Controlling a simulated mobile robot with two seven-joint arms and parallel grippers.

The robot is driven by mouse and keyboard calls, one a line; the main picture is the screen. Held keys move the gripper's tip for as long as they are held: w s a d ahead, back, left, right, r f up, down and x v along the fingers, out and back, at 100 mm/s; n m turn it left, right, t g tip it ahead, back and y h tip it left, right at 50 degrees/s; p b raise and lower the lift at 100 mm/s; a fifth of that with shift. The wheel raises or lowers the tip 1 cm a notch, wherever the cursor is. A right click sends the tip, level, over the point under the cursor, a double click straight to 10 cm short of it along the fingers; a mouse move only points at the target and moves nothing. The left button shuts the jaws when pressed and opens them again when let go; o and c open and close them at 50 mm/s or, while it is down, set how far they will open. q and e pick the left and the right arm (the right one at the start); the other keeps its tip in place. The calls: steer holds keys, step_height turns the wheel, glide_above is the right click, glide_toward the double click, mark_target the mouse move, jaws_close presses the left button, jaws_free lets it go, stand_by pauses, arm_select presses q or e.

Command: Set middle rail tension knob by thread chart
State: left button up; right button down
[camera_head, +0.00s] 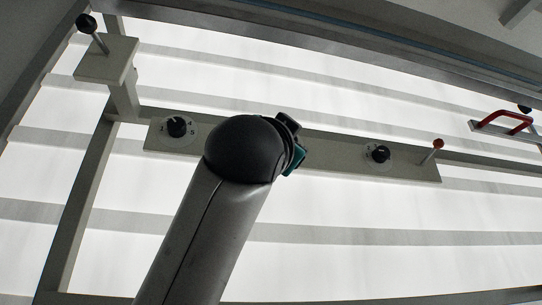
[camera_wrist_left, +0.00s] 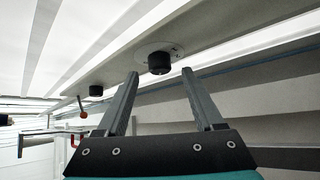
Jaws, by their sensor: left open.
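A long rail plate carries black tension knobs. The left knob (camera_head: 177,127) sits on a pale numbered dial, and the right knob (camera_head: 380,153) is near the plate's right end. The middle stretch of the plate is hidden behind my left arm in the head view. In the left wrist view, a black knob on a round dial (camera_wrist_left: 159,63), apparently the middle one, is just beyond my left gripper (camera_wrist_left: 160,73). The gripper is open, its fingertips either side of the knob in the picture; no contact is clear. Its setting is unreadable. No thread chart is identifiable. My right gripper is not in view.
An orange-tipped lever (camera_head: 438,144) stands at the plate's right end. A black-ball lever (camera_head: 90,30) stands on a block at upper left. A red handle (camera_head: 505,121) is at far right. A farther knob (camera_wrist_left: 96,90) shows in the wrist view.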

arm_select(q)
steer(key=b+v, duration=1)
steer(key=v, duration=0.2)
steer(key=shift+s+f, duration=0.25)
steer(key=shift+f, duration=0.05)
stand_by(0.4)
